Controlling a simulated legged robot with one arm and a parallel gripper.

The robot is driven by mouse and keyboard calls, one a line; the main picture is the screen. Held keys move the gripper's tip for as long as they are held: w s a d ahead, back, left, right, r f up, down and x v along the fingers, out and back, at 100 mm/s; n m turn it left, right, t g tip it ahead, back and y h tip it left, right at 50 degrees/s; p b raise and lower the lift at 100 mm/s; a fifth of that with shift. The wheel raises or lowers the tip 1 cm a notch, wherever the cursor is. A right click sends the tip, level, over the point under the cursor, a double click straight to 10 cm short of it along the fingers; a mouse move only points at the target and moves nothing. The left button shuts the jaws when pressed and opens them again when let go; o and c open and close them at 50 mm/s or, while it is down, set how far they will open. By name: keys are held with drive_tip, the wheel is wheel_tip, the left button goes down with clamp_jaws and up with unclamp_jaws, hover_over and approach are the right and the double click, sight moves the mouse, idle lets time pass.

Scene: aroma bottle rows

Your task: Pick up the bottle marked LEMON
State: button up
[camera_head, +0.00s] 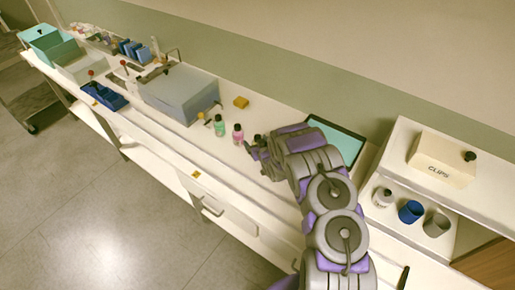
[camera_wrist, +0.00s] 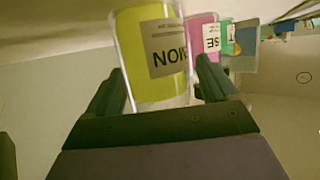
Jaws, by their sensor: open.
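The yellow bottle (camera_wrist: 136,45) stands large and close in the wrist view, with a white label whose letters show only in part and look like the end of LEMON. My gripper (camera_wrist: 160,82) is open, one finger on each side of its near part; I cannot tell whether they touch it. In the head view my gripper (camera_head: 257,149) is over the counter and mostly hides this bottle. A pink bottle (camera_head: 238,134) and a green bottle (camera_head: 219,126) stand in a row to its left. The pink one (camera_wrist: 203,28) is just right of the yellow one in the wrist view.
A teal-topped tray (camera_head: 345,142) lies behind my arm. A CLIPS box (camera_head: 441,160) and several cups are on the right. The counter's front edge is close.

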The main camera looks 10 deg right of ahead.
drive_tip(key=c, duration=1.2)
